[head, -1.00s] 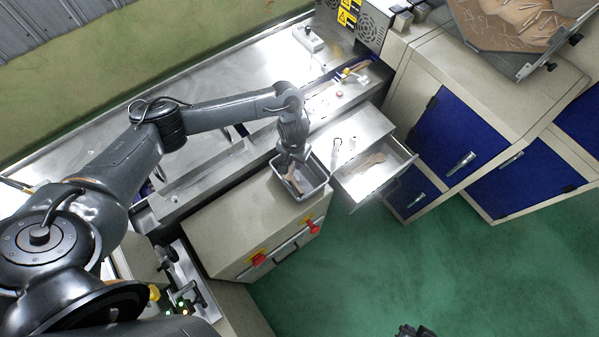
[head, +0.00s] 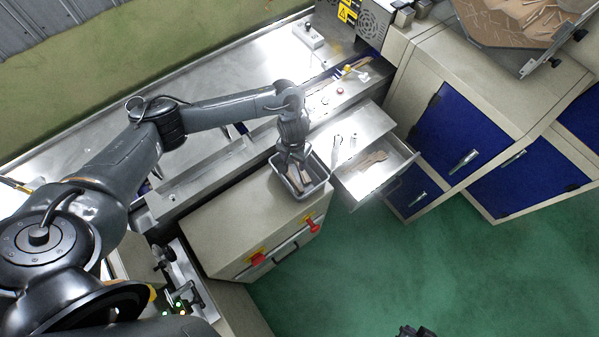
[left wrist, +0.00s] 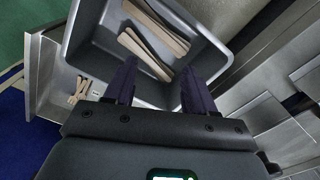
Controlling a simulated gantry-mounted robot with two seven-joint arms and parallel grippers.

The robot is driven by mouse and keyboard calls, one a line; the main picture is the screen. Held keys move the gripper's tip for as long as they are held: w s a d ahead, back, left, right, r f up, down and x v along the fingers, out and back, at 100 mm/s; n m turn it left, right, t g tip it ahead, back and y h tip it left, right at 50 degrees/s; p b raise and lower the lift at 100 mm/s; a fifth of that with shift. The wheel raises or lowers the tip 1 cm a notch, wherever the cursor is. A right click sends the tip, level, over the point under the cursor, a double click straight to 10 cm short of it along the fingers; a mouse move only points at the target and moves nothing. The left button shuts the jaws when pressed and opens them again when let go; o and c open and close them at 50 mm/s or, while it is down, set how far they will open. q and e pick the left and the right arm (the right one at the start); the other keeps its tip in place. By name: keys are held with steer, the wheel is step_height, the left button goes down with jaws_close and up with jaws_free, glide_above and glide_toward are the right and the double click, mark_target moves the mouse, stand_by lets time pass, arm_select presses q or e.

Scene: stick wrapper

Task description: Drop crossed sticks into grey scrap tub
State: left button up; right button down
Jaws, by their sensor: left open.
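The grey scrap tub (head: 322,187) stands on the beige cabinet, beside the open steel drawer. Light wooden sticks (left wrist: 145,52) lie on the tub's floor; they also show in the head view (head: 304,175). Some lie side by side and others at an angle. My left gripper (left wrist: 158,70) is above the tub, with its dark fingers apart and nothing between them. In the head view the left gripper (head: 291,160) hides part of the tub's far side. A dark piece at the bottom edge may be my right gripper (head: 415,331); its fingers cannot be made out.
The open drawer (head: 350,185) right of the tub holds more wooden sticks (head: 374,160). A steel channel (head: 225,165) runs behind the tub. Red knobs (head: 313,226) stick out of the cabinet front. A tray of loose sticks (head: 515,25) is at the upper right.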

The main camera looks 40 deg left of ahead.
arm_select(q)
step_height(320, 180, up, 11)
steer(key=p, duration=0.4)
steer(key=shift+p, duration=0.35)
steer(key=shift+f, duration=0.1)
